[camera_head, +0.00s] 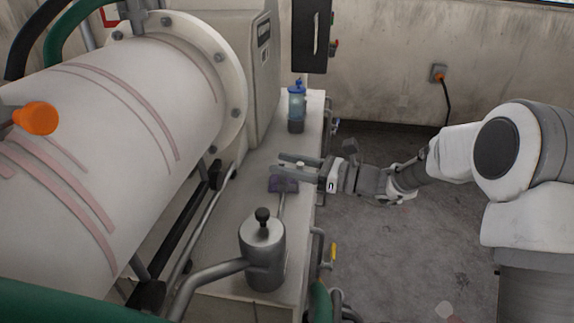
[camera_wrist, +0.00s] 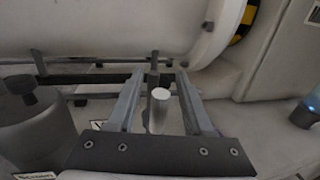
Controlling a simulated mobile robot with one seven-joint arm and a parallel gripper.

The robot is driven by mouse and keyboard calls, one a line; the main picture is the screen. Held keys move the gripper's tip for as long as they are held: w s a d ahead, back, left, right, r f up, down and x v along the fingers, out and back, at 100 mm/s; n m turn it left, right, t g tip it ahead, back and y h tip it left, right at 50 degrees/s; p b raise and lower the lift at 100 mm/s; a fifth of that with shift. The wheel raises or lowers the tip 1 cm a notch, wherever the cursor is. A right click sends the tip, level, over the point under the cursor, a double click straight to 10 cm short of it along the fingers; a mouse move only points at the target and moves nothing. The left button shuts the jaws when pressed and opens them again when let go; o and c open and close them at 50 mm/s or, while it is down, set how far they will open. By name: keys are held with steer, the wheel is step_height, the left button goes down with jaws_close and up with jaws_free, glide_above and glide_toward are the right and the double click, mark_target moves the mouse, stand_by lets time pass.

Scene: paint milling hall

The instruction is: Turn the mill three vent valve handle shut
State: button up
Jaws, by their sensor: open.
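My gripper (camera_head: 278,163) reaches in from the right over the pale bench, its fingers apart and pointing left. In the wrist view the open gripper (camera_wrist: 158,73) has a short grey post with a round pale top (camera_wrist: 160,94) between its fingers, with gaps on both sides. The post looks like the vent valve handle, but I cannot read a label naming it. Its pale top shows small between the fingers in the head view (camera_head: 300,164). A purple block (camera_head: 284,185) with a thin rod sits just below the fingers. I see no finger touching the post.
A grey canister (camera_head: 263,255) with a black knob and side pipe stands nearer on the bench. A large white mill drum (camera_head: 120,130) fills the left. A blue-capped bottle (camera_head: 296,108) stands at the far end. The floor (camera_head: 400,240) right of the bench is mostly clear.

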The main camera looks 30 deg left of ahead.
jaws_close()
stand_by(1.4)
